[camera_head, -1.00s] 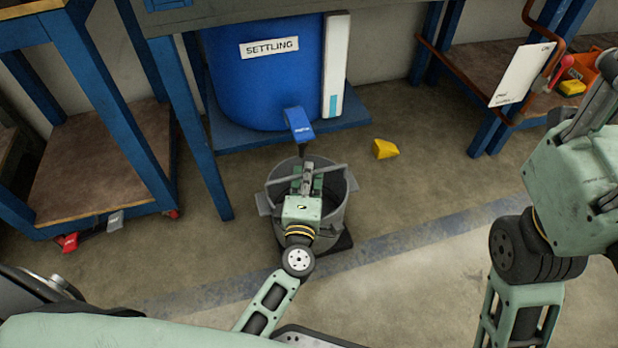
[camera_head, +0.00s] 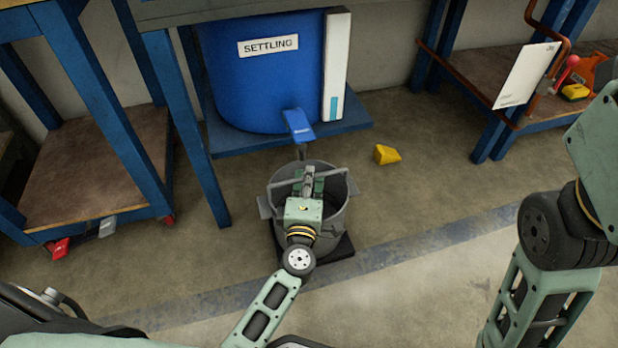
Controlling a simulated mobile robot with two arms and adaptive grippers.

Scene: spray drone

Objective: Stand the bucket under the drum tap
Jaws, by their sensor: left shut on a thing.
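The grey bucket (camera_head: 335,222) is upright near the floor, just in front of the blue drum (camera_head: 262,88) labelled SETTLING. The drum tap (camera_head: 298,125) has a blue handle and sits at the bucket's far rim in the picture. Whether its spout is over the opening I cannot tell. My left gripper (camera_head: 308,178) is shut on the bucket's handle bar (camera_head: 335,171), which crosses the top. The gripper and wrist hide part of the bucket's inside. Of my right arm only links show at the right edge; its gripper is out of view.
A dark flat base (camera_head: 345,247) shows under the bucket. A yellow wedge (camera_head: 387,154) lies on the floor to the right. The drum stands on a blue platform (camera_head: 355,108) between table legs. A shelf (camera_head: 480,80) with orange and yellow items stands at right.

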